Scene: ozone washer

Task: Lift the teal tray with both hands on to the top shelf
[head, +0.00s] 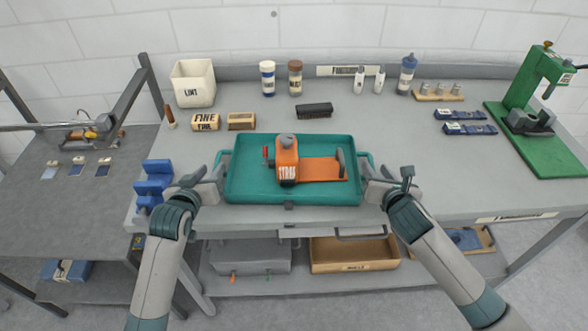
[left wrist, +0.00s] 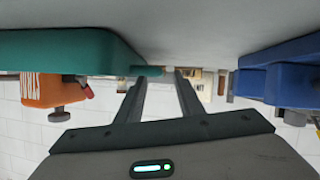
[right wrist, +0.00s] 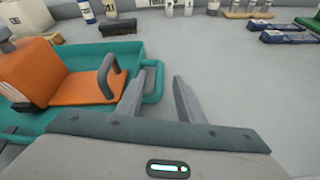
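The teal tray (head: 240,192) lies flat on the grey workbench, with an orange tool (head: 287,160) marked with lettering standing in it. The tray has a loop handle at each end. My left gripper (head: 217,174) is at the left handle; in the left wrist view the handle (left wrist: 150,71) reaches between its open fingers. My right gripper (head: 369,174) is at the right handle; in the right wrist view its open fingers stand either side of that handle (right wrist: 153,92). I cannot tell whether any finger touches. I cannot identify a top shelf.
A blue holder (head: 153,183) stands just left of my left gripper. Behind the tray are a black brush (head: 314,110), small boxes, bottles and a white lint bin (head: 193,83). A green press (head: 533,100) stands far right.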

